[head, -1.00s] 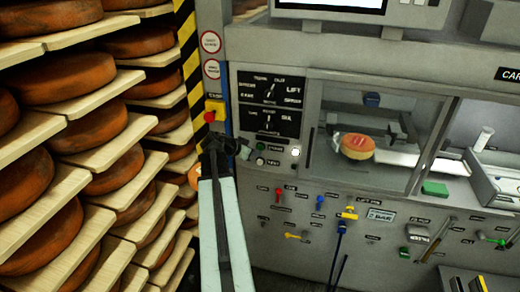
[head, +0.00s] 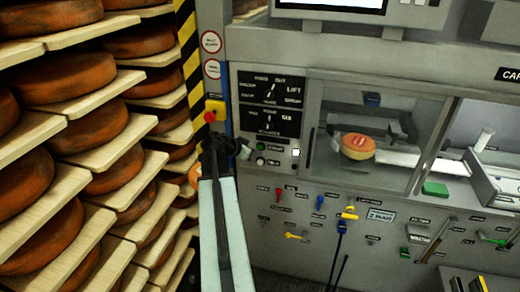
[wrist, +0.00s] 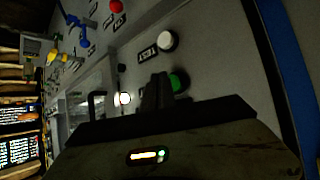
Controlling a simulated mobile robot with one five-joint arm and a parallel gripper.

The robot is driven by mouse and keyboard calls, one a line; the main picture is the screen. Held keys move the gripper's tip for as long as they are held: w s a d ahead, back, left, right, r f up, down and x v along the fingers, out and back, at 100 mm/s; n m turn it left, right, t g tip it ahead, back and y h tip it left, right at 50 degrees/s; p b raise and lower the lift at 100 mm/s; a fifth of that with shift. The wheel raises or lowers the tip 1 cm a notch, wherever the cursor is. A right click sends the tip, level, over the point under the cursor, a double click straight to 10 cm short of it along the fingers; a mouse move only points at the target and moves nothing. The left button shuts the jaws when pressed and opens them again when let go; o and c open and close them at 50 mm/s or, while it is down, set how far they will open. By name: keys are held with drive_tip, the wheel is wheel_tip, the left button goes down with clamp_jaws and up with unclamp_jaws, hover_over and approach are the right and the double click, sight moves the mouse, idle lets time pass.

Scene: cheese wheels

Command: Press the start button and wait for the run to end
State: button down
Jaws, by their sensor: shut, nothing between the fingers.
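The green button (wrist: 180,82) is on the grey panel in the wrist view, right beside my gripper's fingertips (wrist: 157,92). I cannot tell whether they touch it. A white button (wrist: 167,40) sits above it in that view. In the head view the green button (head: 260,147) is small, with the white button (head: 261,161) below it. My gripper (head: 242,151) is shut and empty, just left of these buttons. A small white lamp (head: 296,152) is lit on the panel; it also glows in the wrist view (wrist: 124,98).
An orange cheese wheel (head: 357,147) sits behind the machine's window. A red knob on a yellow box (head: 210,116) is just above my arm. Shelves of cheese wheels (head: 97,125) stand close on the left. Coloured levers (head: 278,194) stick out below the window.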

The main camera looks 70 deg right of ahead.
drive_tip(key=shift+d, duration=0.1)
drive_tip(key=shift+d, duration=0.3)
